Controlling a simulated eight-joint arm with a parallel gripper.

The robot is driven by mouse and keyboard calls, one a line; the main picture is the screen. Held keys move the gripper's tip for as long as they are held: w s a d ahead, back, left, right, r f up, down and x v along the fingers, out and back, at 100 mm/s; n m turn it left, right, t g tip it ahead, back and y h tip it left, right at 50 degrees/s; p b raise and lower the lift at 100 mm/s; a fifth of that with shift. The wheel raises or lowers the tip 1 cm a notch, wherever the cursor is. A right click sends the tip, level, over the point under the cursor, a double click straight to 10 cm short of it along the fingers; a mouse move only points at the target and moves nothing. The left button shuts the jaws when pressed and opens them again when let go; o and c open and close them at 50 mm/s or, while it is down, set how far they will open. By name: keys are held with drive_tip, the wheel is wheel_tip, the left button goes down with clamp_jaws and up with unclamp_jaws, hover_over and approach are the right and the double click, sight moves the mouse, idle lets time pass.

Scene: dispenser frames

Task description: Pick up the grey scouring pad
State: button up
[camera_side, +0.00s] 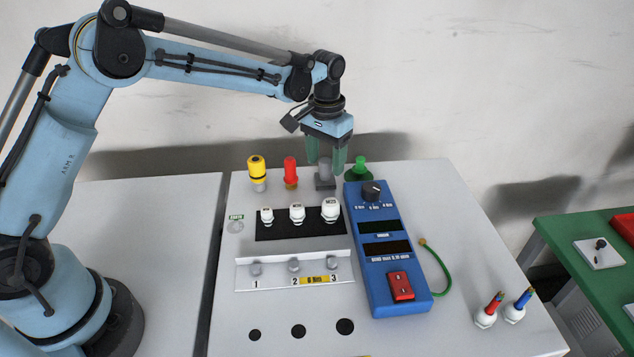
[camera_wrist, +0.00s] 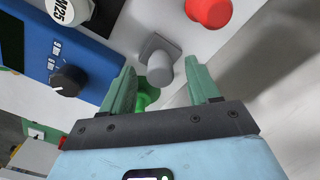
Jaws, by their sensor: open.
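The grey scouring pad (camera_side: 325,180) appears as a grey cylindrical handle on a square grey base, standing upright near the back edge of the white table. It also shows in the wrist view (camera_wrist: 159,65), centred at the gap between the fingertips. My gripper (camera_side: 326,160) has two green fingers pointing down over the pad's handle. In the wrist view, my gripper (camera_wrist: 160,67) is open, with a finger on each side and a visible gap to the handle. The square base lies beyond the fingertips. I cannot tell exactly how far down the fingers reach along the handle.
A red-handled tool (camera_side: 290,172) and a yellow one (camera_side: 257,172) stand left of the pad. A green-handled piece (camera_side: 359,170) stands close on its right. The blue instrument (camera_side: 388,250) lies in front to the right, and a black strip with white-capped pieces (camera_side: 273,230) in front.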

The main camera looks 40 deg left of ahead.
drive_tip(key=shift+f, duration=0.8)
drive_tip(key=shift+c, duration=0.2)
clamp_jaws()
drive_tip(key=shift+r, duration=0.15)
wheel_tip(320, 180, up, 4)
drive_tip(key=shift+f, duration=0.1)
drive_tip(key=s+d+r, duration=0.7)
drive_tip(key=d, duration=0.2)
drive_tip(key=shift+d, duration=0.2)
